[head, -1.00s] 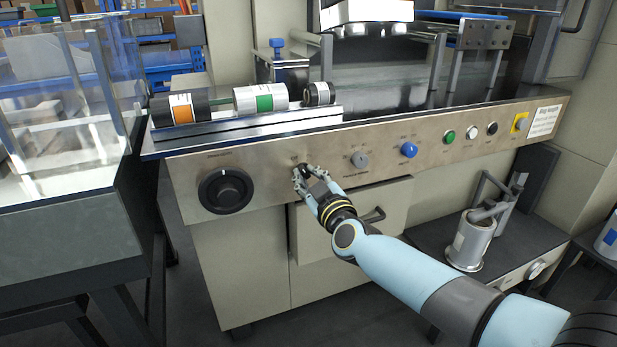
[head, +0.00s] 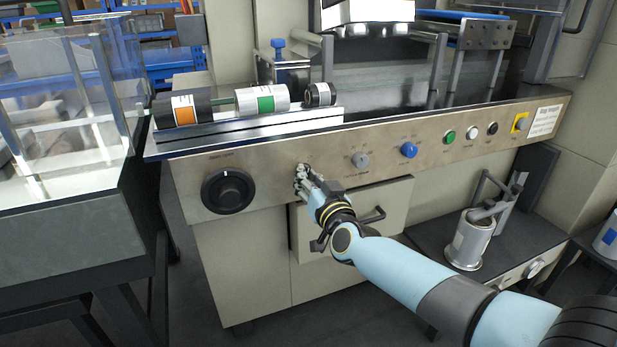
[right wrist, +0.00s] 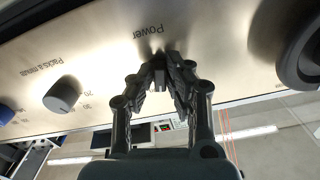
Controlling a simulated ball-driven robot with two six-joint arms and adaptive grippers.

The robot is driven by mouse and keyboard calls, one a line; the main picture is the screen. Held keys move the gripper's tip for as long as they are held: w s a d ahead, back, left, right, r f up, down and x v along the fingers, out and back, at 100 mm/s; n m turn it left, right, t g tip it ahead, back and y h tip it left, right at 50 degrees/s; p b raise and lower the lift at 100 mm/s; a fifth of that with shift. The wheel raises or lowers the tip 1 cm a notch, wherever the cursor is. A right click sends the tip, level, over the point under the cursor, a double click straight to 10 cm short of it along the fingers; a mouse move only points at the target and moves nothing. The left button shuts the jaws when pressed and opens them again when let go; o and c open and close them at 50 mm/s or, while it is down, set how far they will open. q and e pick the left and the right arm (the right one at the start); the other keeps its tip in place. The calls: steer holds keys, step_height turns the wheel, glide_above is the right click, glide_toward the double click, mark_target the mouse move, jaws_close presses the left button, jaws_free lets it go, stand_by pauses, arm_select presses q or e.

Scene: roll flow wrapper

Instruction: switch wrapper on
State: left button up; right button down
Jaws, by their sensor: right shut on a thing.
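The wrapper's control panel (head: 380,145) runs across the machine's front. My right gripper (head: 302,172) is at the panel between the large black dial and the grey knob. In the right wrist view my gripper (right wrist: 161,68) has its fingers close together at the panel, just by the word "Power". It is shut on the power switch, which the fingers hide almost fully in both views. My left gripper is in neither view.
A large black dial (head: 228,191) is left of my gripper. A grey knob (head: 360,160), a blue knob (head: 408,150) and a green button (head: 449,137) are to the right. A drawer with a black handle (head: 372,215) sits below. Film rolls (head: 262,98) lie above.

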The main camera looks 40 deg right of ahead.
steer(key=shift+a+f+m, duration=0.1)
steer(key=shift+m, duration=1.5)
steer(key=c, duration=1.3)
jaws_free()
steer(key=shift+c, duration=0.2)
steer(key=v, duration=1.2)
